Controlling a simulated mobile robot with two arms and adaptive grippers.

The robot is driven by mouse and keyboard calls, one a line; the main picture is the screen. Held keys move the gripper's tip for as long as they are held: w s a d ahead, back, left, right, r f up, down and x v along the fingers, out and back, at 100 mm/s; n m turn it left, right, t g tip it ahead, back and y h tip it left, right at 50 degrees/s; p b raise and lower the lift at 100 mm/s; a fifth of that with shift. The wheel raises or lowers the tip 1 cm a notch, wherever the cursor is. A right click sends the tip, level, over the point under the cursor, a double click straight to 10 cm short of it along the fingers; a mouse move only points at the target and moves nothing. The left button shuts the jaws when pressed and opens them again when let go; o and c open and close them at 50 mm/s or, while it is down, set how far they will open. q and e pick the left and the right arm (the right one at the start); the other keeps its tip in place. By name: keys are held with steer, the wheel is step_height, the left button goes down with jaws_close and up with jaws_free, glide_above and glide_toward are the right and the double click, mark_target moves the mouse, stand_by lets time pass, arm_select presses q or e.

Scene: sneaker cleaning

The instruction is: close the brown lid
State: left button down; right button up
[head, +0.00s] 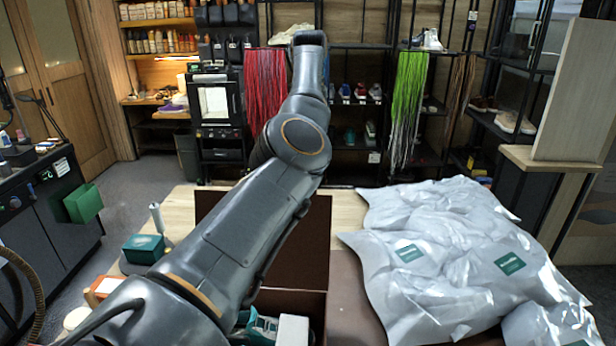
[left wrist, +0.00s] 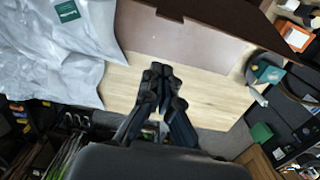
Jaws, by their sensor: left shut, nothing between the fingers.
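The brown lid (head: 308,235) stands raised at the back of an open brown box (head: 318,312) on the table in the head view. Teal and white sneakers (head: 262,326) lie in the box. My left arm crosses over the box and hides much of the lid; its gripper is hidden in the head view. In the left wrist view, my left gripper (left wrist: 161,70) is shut and empty, over bare wooden tabletop on the far side of the lid. My right gripper is out of view.
Silvery plastic bags (head: 450,250) with green labels cover the table to the right of the box. A green box (head: 143,248) and an orange box (head: 103,288) stand at the left. Bare wooden tabletop (left wrist: 210,88) lies behind the lid.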

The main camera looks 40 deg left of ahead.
arm_select(q)
step_height(320, 180, down, 7)
steer(key=s+d+p, duration=0.2)
steer(key=p, duration=0.2)
steer(key=shift+s+d+r, duration=0.15)
steer(key=shift+s+r, duration=0.05)
steer(key=shift+s, duration=0.2)
